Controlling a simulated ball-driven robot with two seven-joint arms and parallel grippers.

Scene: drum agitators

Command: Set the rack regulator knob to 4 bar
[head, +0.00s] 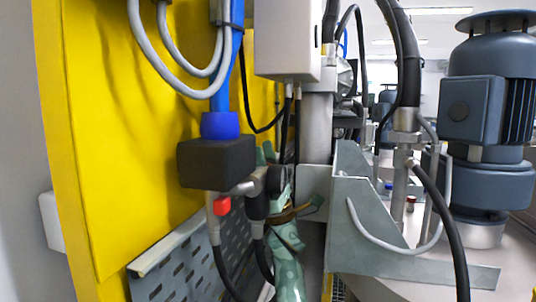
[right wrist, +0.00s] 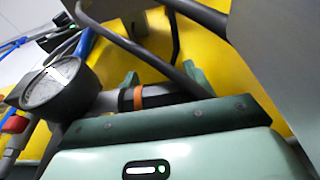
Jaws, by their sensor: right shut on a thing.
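The regulator knob (right wrist: 140,97) is a dark cylinder with an orange band, seen in the right wrist view. My right gripper (right wrist: 160,85) has its green fingers on either side of it and is shut on it. A round pressure gauge (right wrist: 60,80) with a pale face and black rim sits just left of the knob; its reading is too small to tell. In the head view my right gripper (head: 272,172) reaches up beside the yellow panel, and its fingers partly hide the fittings there. My left gripper is not in view.
A yellow panel (head: 115,140) stands at the left, with a black block (head: 216,161), a red fitting (head: 222,206) and looping hoses close to my right gripper. A perforated grey tray (head: 175,265) lies below. A grey bracket (head: 370,215) and a blue-grey motor (head: 480,110) crowd the right.

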